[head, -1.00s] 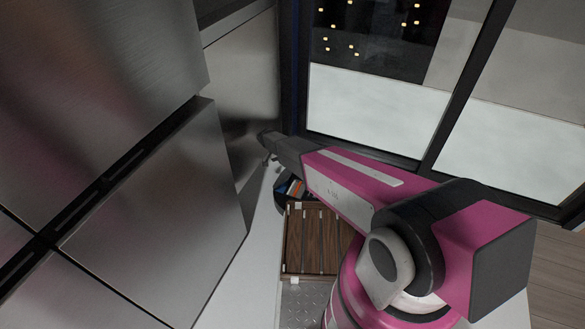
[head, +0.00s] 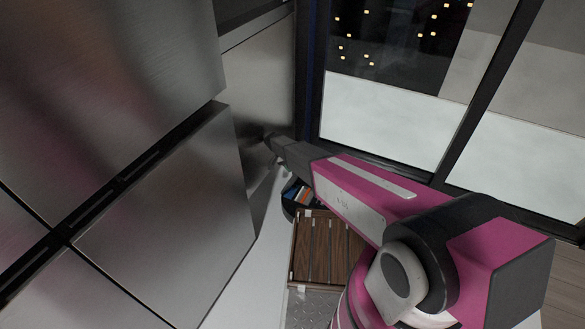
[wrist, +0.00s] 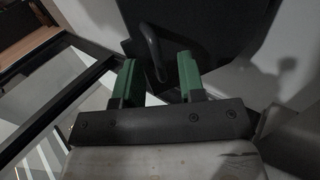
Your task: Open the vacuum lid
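My gripper (wrist: 160,82) shows in the wrist view with two green fingers spread apart and nothing between them. Just beyond the fingertips is a large dark panel (wrist: 205,35) with a curved dark handle-like bar (wrist: 150,45). I cannot tell for sure whether this is the vacuum or its lid. The bar lies ahead of the left finger, and I see no clear contact. In the head view my pink arm reaches toward the far corner, and the fingers there are too small to make out. No vacuum can be clearly recognised in the head view.
Tall steel cabinet doors (head: 170,220) fill the left of the head view, close to the arm. A slatted wooden rack (head: 322,248) and a dark round container with colourful items (head: 303,195) lie below the arm. A glass wall (head: 385,120) stands behind.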

